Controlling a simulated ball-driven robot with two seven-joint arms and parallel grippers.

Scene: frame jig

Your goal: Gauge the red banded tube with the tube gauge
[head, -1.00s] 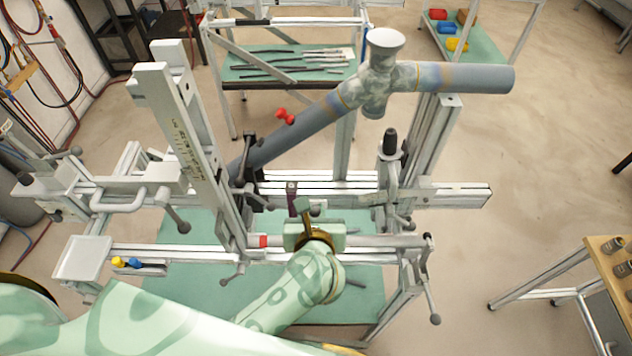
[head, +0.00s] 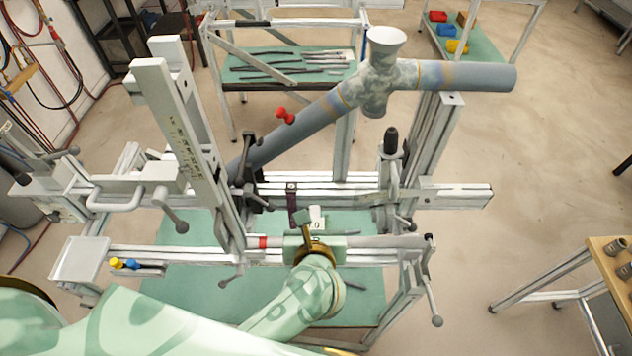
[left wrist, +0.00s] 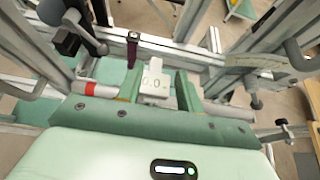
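The red banded tube (head: 385,242) is a grey tube lying level along the front rail of the frame, with a red band near its left end; the band also shows in the left wrist view (left wrist: 90,88). My left gripper (head: 316,238) is over the tube's middle, right of the band. In the left wrist view the tube gauge (left wrist: 154,82), a pale block whose face reads 0.0, sits between my left fingers, which appear closed on it. Its top (head: 317,216) shows just behind the gripper in the head view. Its contact with the tube is hidden. My right gripper is out of view.
A grey diagonal pipe (head: 310,122) with a red knob (head: 285,116) stands behind. A tall upright (head: 180,140) and clamp handles flank the front rail. A dark purple piece (head: 292,203) is close behind the gauge. Open floor lies to the right.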

